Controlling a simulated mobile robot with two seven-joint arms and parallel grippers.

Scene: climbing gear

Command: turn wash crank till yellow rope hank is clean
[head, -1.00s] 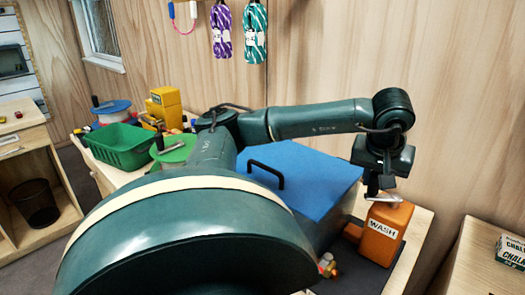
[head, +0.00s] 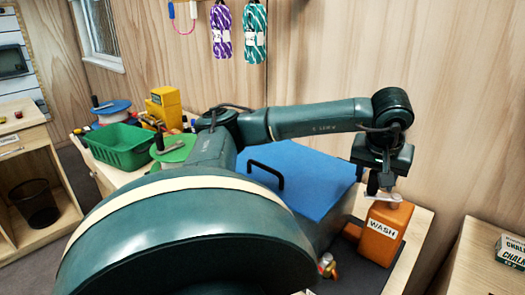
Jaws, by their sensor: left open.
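My left gripper (head: 379,187) points down at the top of the orange jug marked WASH (head: 381,238). It is open, and its fingers are around or just over the jug's pale cap and lever (head: 393,199); I cannot tell if they touch. A blue box with a flat lid (head: 310,180) and black handle stands left of the jug. No crank can be made out for certain. The yellow rope hank is not visible. My right gripper is out of view.
My big arm link covers the lower left. Small coloured pieces (head: 327,266) lie beside the box. A green basket (head: 121,148) and yellow block (head: 164,103) stand at back left. Purple (head: 222,32) and teal (head: 254,34) hanks hang on the wall. A chalk box (head: 511,250) is right.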

